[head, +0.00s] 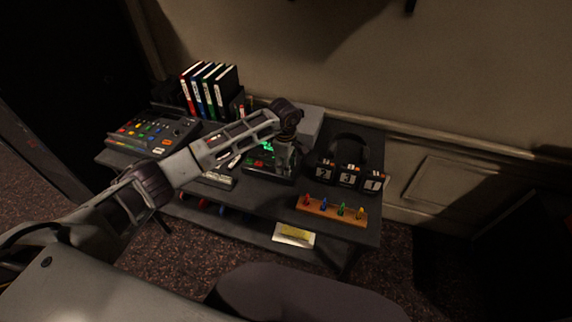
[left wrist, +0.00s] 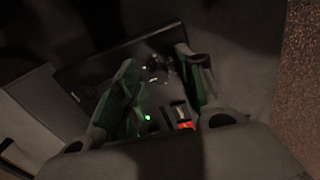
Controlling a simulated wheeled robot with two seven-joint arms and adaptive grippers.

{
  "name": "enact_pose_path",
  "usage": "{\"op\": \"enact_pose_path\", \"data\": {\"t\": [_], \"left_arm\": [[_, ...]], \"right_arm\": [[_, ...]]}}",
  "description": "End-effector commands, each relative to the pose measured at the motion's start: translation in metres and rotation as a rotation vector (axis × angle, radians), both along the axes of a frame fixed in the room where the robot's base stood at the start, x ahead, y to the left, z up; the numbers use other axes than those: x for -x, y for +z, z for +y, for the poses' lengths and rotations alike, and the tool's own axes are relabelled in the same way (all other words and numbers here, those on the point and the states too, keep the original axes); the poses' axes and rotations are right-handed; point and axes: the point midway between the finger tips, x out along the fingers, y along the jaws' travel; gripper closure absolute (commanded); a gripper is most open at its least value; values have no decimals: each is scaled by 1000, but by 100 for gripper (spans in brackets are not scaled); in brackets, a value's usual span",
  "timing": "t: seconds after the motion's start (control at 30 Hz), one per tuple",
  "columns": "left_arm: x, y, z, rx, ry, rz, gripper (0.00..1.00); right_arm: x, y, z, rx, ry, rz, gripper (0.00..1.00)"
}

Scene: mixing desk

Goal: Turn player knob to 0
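The player (head: 258,171) is a dark box with a green lit display, standing on the desk near its middle. It also shows in the left wrist view (left wrist: 95,68) as a dark panel with a small green light and a red-orange lit part. My left gripper (head: 284,172) points down over the right part of the player and hides some of it. In the left wrist view its two fingers (left wrist: 157,58) stand apart. A small dark knob-like shape (left wrist: 158,71) shows between them, too dim to read its setting. I cannot tell whether the fingers touch it. My right gripper is out of view.
A mixing console (head: 153,134) and upright binders (head: 209,91) stand at the left. Headphones (head: 349,149) sit behind number blocks (head: 348,177) at the right. A wooden strip with coloured pegs (head: 332,211) lies near the front right edge. A grey box (head: 311,124) stands behind my gripper.

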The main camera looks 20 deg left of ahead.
Motion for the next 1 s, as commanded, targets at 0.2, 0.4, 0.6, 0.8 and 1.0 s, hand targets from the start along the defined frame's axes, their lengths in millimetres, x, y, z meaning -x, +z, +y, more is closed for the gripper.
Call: {"op": "enact_pose_path", "data": {"t": [0.2, 0.4, 0.6, 0.8, 1.0], "left_arm": [[0, 0, 0, 0, 0, 0, 82], [0, 0, 0, 0, 0, 0, 100], [0, 0, 0, 0, 4, 0, 100], [0, 0, 0, 1, 34, 0, 100], [0, 0, 0, -1, 106, -1, 100]], "right_arm": [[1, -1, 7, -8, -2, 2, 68], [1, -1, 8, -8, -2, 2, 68], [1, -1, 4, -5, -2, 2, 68], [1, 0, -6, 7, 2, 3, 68], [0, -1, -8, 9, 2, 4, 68]]}}
